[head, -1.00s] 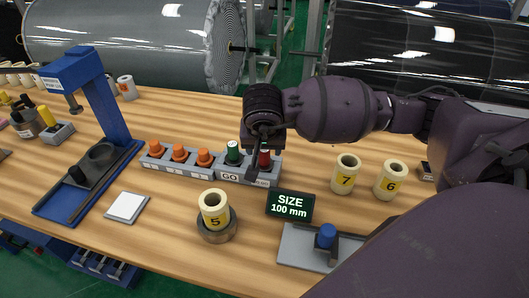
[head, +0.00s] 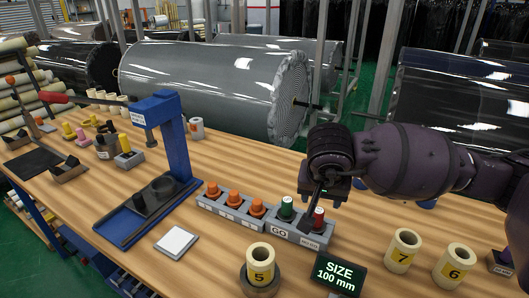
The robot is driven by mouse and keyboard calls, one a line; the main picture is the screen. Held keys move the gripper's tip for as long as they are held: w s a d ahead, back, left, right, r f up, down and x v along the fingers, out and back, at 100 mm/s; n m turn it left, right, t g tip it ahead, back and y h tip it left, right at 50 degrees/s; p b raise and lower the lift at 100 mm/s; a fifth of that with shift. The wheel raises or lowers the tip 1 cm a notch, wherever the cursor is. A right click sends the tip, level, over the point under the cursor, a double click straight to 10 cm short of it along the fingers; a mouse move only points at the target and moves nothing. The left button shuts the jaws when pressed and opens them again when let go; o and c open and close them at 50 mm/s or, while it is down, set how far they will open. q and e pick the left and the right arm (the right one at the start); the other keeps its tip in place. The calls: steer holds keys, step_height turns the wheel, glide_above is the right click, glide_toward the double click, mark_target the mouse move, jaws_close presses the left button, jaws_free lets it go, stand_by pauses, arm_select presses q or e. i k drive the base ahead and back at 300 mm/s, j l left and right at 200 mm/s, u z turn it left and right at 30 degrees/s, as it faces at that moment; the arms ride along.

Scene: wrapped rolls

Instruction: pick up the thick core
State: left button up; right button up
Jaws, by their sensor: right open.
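Three cream cores with numbered yellow labels stand upright on the wooden table. Core 5 (head: 260,265) stands in a round grey holder (head: 247,285) at the lower middle. Core 7 (head: 403,252) and core 6 (head: 454,267) stand at the lower right. I cannot tell for sure which has the thickest wall. My right gripper (head: 313,212) is open and empty, pointing down at the red button (head: 318,220) end of the button panel, apart from all the cores. Its fingers are dark and partly hard to make out. My left gripper is not in view.
A grey panel (head: 275,232) holds orange, green and red buttons. A display (head: 339,274) reading SIZE 100 mm stands between core 5 and core 7. A blue stand (head: 172,140) and a white pad (head: 176,242) are to the left. Large wrapped rolls (head: 205,80) lie behind the table.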

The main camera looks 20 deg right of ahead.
mark_target(260, 256)
steer(key=k+j, duration=0.8)
steer(key=k, duration=0.05)
